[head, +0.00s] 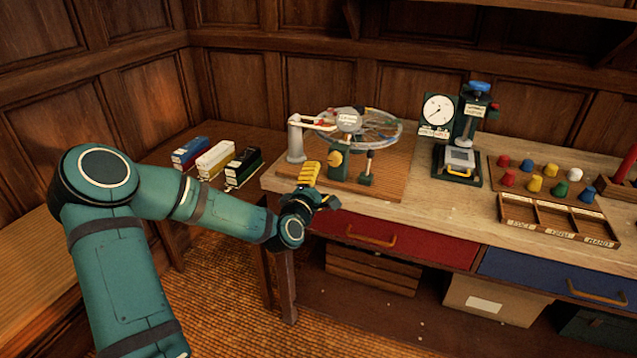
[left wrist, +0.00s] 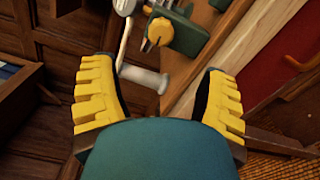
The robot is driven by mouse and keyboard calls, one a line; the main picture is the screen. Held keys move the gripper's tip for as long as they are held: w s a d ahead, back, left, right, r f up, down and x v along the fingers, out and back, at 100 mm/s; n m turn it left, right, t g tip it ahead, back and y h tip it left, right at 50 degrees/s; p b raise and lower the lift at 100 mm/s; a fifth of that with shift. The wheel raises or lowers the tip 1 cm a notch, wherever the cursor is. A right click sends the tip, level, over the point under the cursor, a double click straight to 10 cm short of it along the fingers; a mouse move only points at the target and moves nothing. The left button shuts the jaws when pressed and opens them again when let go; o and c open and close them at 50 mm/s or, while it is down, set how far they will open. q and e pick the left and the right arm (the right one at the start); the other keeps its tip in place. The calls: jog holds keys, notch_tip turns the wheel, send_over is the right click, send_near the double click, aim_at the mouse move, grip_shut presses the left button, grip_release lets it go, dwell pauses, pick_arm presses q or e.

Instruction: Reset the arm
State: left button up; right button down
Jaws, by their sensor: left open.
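A wheel device (head: 372,126) with clear rim and colored parts stands on a wooden board (head: 390,180) at the left end of the workbench. A grey post (head: 296,140) stands at its left, with a pale, red-marked arm (head: 318,123) reaching from its top toward the wheel. My left gripper (head: 314,182), with yellow fingers, is in front of the board's left part, near the post. In the left wrist view the gripper (left wrist: 160,75) is open and empty; the grey post (left wrist: 145,78) shows between and beyond the fingers. My right gripper is not in view.
Three small boxes (head: 215,160) stand on a lower side table at left. A dial gauge press (head: 460,145) stands right of the wheel. Colored knobs (head: 550,184) and a compartment tray (head: 553,222) are at right. Red (head: 395,238) and blue (head: 545,276) drawers are below.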

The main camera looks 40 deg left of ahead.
pick_arm(q)
jog(key=s+d+f+m+g+h, duration=0.35)
jog(key=d+f+m, duration=0.25)
jog(key=d+f, duration=0.4)
jog(key=s+d+f+m+g+h, duration=0.2)
jog(key=d+f+m+g+h, duration=0.25)
jog(key=d+f, duration=0.55)
jog(key=s+d+f+m+g, duration=0.3)
jog(key=s+d+f+m, duration=0.1)
jog(key=s, duration=0.5)
jog(key=s+d+f+m+g, duration=0.4)
jog(key=s+d+f+m, duration=0.1)
jog(key=s+d+m, duration=0.1)
jog(key=s+m, duration=0.1)
jog(key=s, duration=0.1)
jog(key=shift+s+d+m+g, duration=0.25)
jog(key=shift+s+m+g, duration=0.05)
jog(key=shift+s+m, duration=0.05)
jog(key=shift+r, duration=0.1)
